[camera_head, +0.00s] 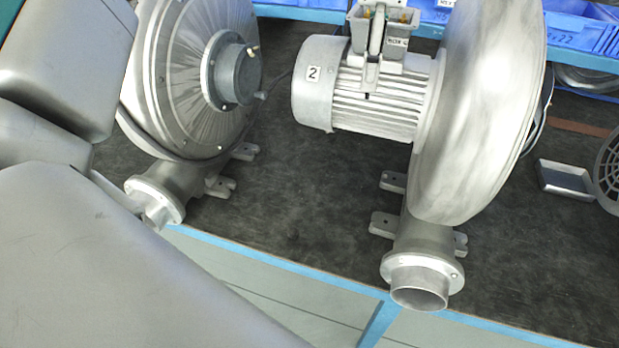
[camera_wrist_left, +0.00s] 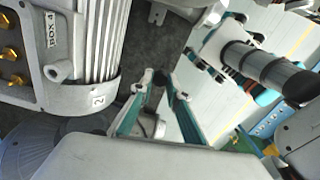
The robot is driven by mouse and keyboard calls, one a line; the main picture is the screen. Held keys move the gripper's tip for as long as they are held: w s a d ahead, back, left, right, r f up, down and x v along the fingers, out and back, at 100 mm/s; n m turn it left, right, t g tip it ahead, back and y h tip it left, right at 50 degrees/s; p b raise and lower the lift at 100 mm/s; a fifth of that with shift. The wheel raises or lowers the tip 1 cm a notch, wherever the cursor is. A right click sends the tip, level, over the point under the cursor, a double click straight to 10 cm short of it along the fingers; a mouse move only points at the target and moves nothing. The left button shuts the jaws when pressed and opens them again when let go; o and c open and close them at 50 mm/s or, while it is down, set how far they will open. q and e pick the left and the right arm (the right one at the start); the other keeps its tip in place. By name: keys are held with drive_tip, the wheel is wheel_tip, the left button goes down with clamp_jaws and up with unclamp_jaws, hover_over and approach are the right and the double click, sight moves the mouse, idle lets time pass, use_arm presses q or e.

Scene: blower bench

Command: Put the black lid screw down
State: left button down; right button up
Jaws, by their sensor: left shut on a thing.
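My left gripper (camera_wrist_left: 161,82) is in the left wrist view, its two teal fingers closing in on a small dark piece between the tips. This looks like the black lid screw (camera_wrist_left: 160,78), held above the dark bench; its shape is too small to make out. In the head view my left arm fills the left side, and its fingertips and the screw are hidden. The terminal box (camera_head: 384,42) on the middle blower is open, with brass terminals showing.
The blower with motor (camera_head: 365,90) stands mid-bench, another blower (camera_head: 195,75) at left. A shallow metal tray (camera_head: 566,180) lies at right beside a round grille (camera_head: 609,170). Blue bins (camera_head: 575,30) line the back. Bare dark bench (camera_head: 290,190) lies between the blowers.

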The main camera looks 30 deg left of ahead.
use_arm(q)
drive_tip(key=a+f+b, duration=0.1)
drive_tip(key=a+f, duration=0.3)
drive_tip(key=f, duration=0.3)
drive_tip(key=s+a+f+n, duration=0.1)
drive_tip(key=a+f, duration=0.3)
drive_tip(key=f, duration=0.3)
drive_tip(key=a+f+b, duration=0.1)
drive_tip(key=a+f, duration=0.3)
drive_tip(key=f, duration=0.3)
drive_tip(key=shift+f+p, duration=0.4)
drive_tip(key=shift+f, duration=9.55)
use_arm(e)
drive_tip(key=shift+w+a+r+y, duration=0.3)
drive_tip(key=shift+w+a+r, duration=0.2)
drive_tip(key=shift+a, duration=0.25)
use_arm(q)
drive_tip(key=shift+f, duration=0.1)
drive_tip(key=shift+f, duration=0.25)
drive_tip(key=c, duration=2)
unclamp_jaws()
drive_tip(key=shift+c, duration=0.2)
drive_tip(key=shift+o, duration=0.4)
use_arm(e)
drive_tip(key=shift+f, duration=0.25)
